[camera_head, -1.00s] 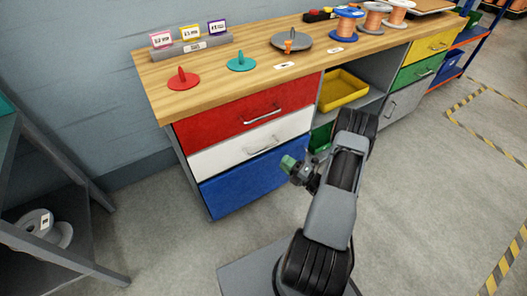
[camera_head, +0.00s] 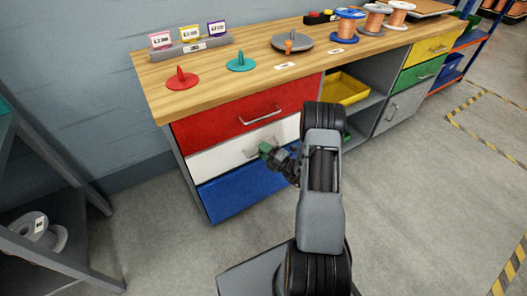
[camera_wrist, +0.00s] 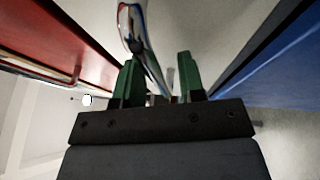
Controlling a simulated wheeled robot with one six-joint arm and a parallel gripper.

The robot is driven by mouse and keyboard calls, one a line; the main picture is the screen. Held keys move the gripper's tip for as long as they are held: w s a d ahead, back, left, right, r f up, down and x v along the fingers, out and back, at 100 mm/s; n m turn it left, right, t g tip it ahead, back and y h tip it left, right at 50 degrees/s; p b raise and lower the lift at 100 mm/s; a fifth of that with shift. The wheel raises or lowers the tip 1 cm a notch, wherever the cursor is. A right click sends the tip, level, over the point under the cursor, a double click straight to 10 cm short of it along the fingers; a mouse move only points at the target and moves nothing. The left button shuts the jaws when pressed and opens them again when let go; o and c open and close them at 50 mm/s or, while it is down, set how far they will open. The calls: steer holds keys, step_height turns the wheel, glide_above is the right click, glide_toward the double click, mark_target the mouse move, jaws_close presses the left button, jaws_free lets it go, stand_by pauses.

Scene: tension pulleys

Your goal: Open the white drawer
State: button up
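The white drawer (camera_head: 215,158) sits between the red drawer (camera_head: 235,115) and the blue drawer (camera_head: 240,188), its front flush with them, so it looks shut. My gripper (camera_head: 265,150) is in front of the white drawer, at its metal handle (camera_head: 252,153), and hides part of that handle. In the wrist view the white front (camera_wrist: 215,30) fills the middle. The green fingers of my gripper (camera_wrist: 159,80) are open, with a gap between them. The shiny handle (camera_wrist: 137,32) shows just beyond the fingers, by the left one, its lower end reaching into the gap. I cannot tell whether they touch.
The red drawer's handle (camera_head: 260,115) projects just above my gripper. A wooden worktop (camera_head: 215,80) carries spools and coloured discs. A yellow bin (camera_head: 345,88) stands in the open shelf to the right. A grey rack (camera_head: 60,200) stands at the left. The floor in front is clear.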

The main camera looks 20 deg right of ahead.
jaws_close()
stand_by(0.5)
